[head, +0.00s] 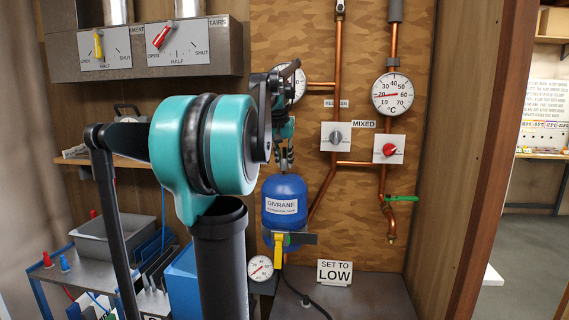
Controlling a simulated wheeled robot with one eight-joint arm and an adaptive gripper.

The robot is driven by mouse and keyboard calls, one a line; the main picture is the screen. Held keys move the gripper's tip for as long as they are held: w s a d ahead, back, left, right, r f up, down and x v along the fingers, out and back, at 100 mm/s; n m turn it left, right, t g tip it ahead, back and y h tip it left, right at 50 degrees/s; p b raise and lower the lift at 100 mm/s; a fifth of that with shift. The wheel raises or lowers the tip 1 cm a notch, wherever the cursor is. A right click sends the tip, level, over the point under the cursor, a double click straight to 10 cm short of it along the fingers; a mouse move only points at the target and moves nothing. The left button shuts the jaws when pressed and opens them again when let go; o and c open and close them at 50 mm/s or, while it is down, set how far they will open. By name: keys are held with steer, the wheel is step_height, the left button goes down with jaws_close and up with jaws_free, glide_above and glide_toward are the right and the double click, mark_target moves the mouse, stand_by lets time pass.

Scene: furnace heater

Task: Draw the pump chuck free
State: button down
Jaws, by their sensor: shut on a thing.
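My gripper (287,163) points down just above the top of the blue tank (284,190), which is labelled GIVRANE. Its fingers are close together, shut on a small dark thing at the tank's top. This seems to be the pump chuck, but the fingers hide most of it, and I cannot tell whether it still sits on the tank. Below the tank is a yellow part (278,250) beside a dark horizontal piece. A black hose (306,298) runs down from there to the right.
A pressure gauge (260,268) stands left of the hose. Copper pipes (337,75), a temperature gauge (393,94) and a green lever (401,198) are on the wall at right. A SET TO LOW sign (334,272) stands on the dark bench. A cart (62,262) is at lower left.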

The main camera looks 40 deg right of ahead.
mark_target(284, 148)
steer(key=shift+r, duration=0.95)
steer(key=shift+r, duration=0.1)
steer(key=shift+r, duration=1.9)
steer(key=shift+a, duration=0.1)
